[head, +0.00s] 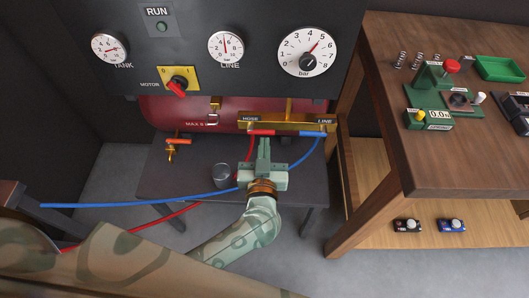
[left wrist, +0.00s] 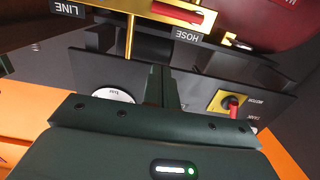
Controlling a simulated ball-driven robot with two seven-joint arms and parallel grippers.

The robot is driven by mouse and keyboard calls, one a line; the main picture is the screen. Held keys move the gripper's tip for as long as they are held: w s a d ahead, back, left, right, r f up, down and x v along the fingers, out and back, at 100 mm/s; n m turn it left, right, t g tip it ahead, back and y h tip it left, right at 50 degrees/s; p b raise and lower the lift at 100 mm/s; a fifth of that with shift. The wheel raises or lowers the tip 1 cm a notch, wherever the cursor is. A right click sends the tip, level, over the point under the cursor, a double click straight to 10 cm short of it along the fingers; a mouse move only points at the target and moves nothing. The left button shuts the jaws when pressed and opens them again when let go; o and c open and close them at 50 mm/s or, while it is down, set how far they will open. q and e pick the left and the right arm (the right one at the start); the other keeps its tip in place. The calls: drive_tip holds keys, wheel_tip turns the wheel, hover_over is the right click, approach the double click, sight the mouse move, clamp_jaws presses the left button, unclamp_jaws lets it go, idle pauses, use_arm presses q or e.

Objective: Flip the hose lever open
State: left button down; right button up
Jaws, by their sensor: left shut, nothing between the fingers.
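The hose lever (head: 262,132) is a red handle lying level along the brass manifold (head: 288,122), under the HOSE label (head: 250,118). In the left wrist view, which is upside down, the red lever (left wrist: 178,13) shows at the top edge beside the HOSE label (left wrist: 187,35). My left gripper (head: 264,142) is shut and empty, its fingertips just below the red lever in the head view. I cannot tell whether they touch it. In the left wrist view its fingers (left wrist: 165,80) point toward the manifold. My right gripper is not in view.
A blue lever (head: 312,133) lies level at the LINE end. Red (head: 178,215) and blue (head: 140,202) hoses run near my arm. A red tank (head: 165,112), an orange-handled tap (head: 178,141) and a grey cup (head: 222,175) are to the left. A wooden bench (head: 385,150) stands right.

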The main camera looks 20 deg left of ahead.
sight(265, 130)
use_arm(q)
drive_tip(key=w+f+b, duration=0.1)
drive_tip(key=w, duration=0.1)
drive_tip(key=w+a+f+b, duration=0.1)
drive_tip(key=w+f+b, duration=0.1)
drive_tip(key=w+a+f+b, duration=0.1)
drive_tip(key=w, duration=0.2)
drive_tip(key=shift+f, duration=0.2)
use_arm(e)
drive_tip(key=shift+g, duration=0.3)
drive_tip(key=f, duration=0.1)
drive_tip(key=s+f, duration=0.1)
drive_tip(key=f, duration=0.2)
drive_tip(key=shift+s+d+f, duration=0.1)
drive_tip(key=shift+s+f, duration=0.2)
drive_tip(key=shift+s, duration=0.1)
use_arm(q)
drive_tip(key=shift+s, duration=0.1)
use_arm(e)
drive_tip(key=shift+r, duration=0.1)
